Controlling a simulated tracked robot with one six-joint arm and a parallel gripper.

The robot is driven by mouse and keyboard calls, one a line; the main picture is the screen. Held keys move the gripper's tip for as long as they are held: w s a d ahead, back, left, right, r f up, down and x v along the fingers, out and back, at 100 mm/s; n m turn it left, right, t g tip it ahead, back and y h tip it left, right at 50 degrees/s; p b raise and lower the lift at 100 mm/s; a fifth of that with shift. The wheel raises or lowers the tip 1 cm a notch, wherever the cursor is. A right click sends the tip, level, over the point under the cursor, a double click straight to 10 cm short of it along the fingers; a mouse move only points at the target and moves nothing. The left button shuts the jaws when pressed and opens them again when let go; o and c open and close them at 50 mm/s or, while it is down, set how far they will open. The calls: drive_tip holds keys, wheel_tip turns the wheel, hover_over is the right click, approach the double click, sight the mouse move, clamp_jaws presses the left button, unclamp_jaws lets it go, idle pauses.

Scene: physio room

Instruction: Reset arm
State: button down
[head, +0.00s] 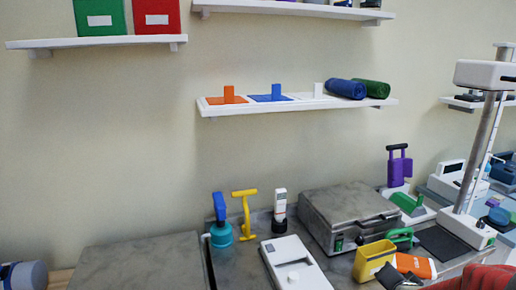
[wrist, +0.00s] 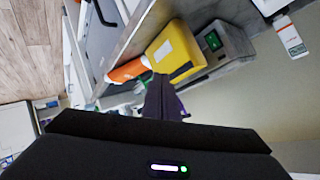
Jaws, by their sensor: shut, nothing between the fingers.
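My gripper (wrist: 163,98) shows in the wrist view as dark fingers pressed together, with nothing between them. It is in front of a yellow bin (wrist: 175,50) and an orange and white cylinder (wrist: 128,70), and seems apart from both. In the head view the yellow bin (head: 372,262) stands on the bench at the lower right, with the orange and white cylinder (head: 414,265) lying beside it. Dark and red parts at the bottom right corner look like my arm; the fingertips are hard to make out there.
A grey metal case (head: 350,212) stands behind the bin. A white device (head: 294,262), a teal and blue tool (head: 221,228) and a yellow tool (head: 245,210) are to the left. A white post stand (head: 475,150) rises at right. A wall shelf (head: 300,104) holds small blocks and rolls.

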drive_tip(key=s+a+r+n+g+y, duration=0.2)
drive_tip(key=s+a+r+n, duration=0.2)
drive_tip(key=s+a, duration=0.6)
drive_tip(key=s+a+r+n+g+y, duration=0.2)
drive_tip(key=s+a+r+n, duration=0.3)
drive_tip(key=s+a, duration=0.6)
drive_tip(key=shift+a+r+n+g, duration=0.2)
drive_tip(key=shift+a+n+g, duration=0.35)
drive_tip(key=shift+n, duration=0.55)
drive_tip(key=c, duration=2.5)
unclamp_jaws()
drive_tip(key=shift+d, duration=0.1)
drive_tip(key=shift+c, duration=0.2)
